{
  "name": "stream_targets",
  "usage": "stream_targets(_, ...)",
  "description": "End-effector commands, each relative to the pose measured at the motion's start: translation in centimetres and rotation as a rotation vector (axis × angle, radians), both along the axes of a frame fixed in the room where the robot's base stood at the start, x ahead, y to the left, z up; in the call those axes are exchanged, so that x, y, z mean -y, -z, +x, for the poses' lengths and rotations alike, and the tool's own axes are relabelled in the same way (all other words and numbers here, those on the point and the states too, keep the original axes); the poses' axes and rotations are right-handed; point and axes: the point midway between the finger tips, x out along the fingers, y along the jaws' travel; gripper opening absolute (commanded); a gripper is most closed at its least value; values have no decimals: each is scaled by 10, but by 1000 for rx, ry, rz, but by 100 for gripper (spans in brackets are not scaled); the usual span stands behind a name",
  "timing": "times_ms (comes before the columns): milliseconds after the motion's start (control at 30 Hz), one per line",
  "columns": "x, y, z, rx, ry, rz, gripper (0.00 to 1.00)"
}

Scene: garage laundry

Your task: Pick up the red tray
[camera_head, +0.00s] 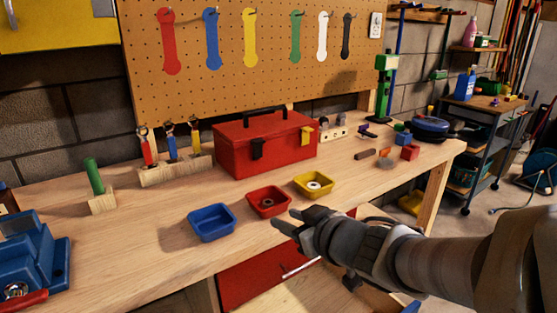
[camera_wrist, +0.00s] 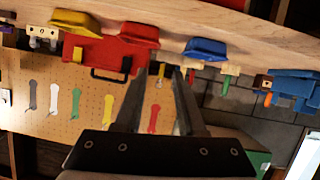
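The red tray (camera_head: 254,197) is a small open dish on the workbench, between a blue tray (camera_head: 211,222) and a yellow tray (camera_head: 314,184). A small dark ring-shaped part lies in it. The wrist view is upside down and shows the red tray (camera_wrist: 139,34) at the top, with the yellow tray (camera_wrist: 75,22) and blue tray (camera_wrist: 205,49) on either side. My gripper (camera_head: 286,219) is at the bench's front edge, just to the near right of the red tray and apart from it. Its two fingers (camera_wrist: 160,72) are spread with nothing between them.
A red toolbox (camera_head: 285,150) stands behind the trays. A wooden tool holder (camera_head: 175,171) is to its left and a blue vise (camera_head: 32,255) at the far left. Small coloured blocks (camera_head: 409,152) lie at the right.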

Motion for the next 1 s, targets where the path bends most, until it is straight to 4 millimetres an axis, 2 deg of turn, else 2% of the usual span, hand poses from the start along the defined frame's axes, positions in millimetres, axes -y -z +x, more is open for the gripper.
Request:
stream_targets(167, -6, 2, 3, -4, -15, 8, 39)
stream_targets(600, -21, 9, 26, -9, -23, 16, 39)
stream_targets(1000, -28, 19, 41, -5, -13, 8, 39)
